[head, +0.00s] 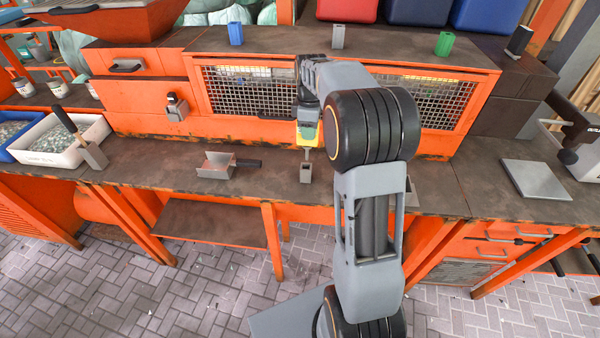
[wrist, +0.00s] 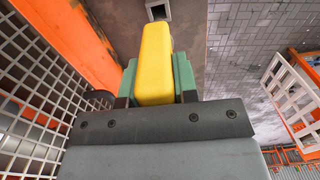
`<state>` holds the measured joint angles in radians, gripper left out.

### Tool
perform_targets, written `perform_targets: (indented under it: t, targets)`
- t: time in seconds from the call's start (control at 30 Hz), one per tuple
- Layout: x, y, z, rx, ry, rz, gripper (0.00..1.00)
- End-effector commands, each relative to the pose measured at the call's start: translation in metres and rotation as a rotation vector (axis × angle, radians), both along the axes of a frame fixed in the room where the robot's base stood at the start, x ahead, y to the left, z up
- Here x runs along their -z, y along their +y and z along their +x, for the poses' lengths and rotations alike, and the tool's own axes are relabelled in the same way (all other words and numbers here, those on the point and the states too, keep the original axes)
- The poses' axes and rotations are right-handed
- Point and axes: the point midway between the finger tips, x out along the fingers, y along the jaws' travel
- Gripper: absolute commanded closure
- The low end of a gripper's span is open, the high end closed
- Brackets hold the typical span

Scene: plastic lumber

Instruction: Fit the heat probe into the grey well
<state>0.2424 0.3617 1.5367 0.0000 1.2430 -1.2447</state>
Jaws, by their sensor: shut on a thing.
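My gripper (head: 308,124) points down over the front bench and is shut on the yellow handle of the heat probe (head: 309,137). In the wrist view the yellow handle (wrist: 155,60) sits between the green fingers of my gripper (wrist: 157,82). A thin shaft runs down from the handle in the head view, its tip close above or at the grey well (head: 306,174); I cannot tell whether it is inside. The square well (wrist: 158,10) with a dark opening shows past the handle in the wrist view, where the handle hides the shaft.
A blue block (head: 236,34), a grey block (head: 338,37) and a green block (head: 445,44) stand on the upper shelf. A grey plate (head: 535,180) lies at the right. Mesh panels stand behind.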

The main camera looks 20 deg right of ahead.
Motion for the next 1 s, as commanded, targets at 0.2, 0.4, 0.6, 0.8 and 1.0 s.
perform_targets:
  t: [0.2,0.4,0.6,0.8,1.0]
  targets:
    - [-0.006,0.003,0.0,-0.054,0.0,0.0,0.98]
    - [-0.006,0.007,0.0,-0.06,0.0,0.0,0.98]
    - [0.011,0.007,0.0,-0.059,0.003,0.001,0.98]
    - [0.037,0.006,0.0,-0.056,0.002,0.0,0.98]
    - [0.054,0.005,0.0,-0.055,0.003,0.001,0.98]
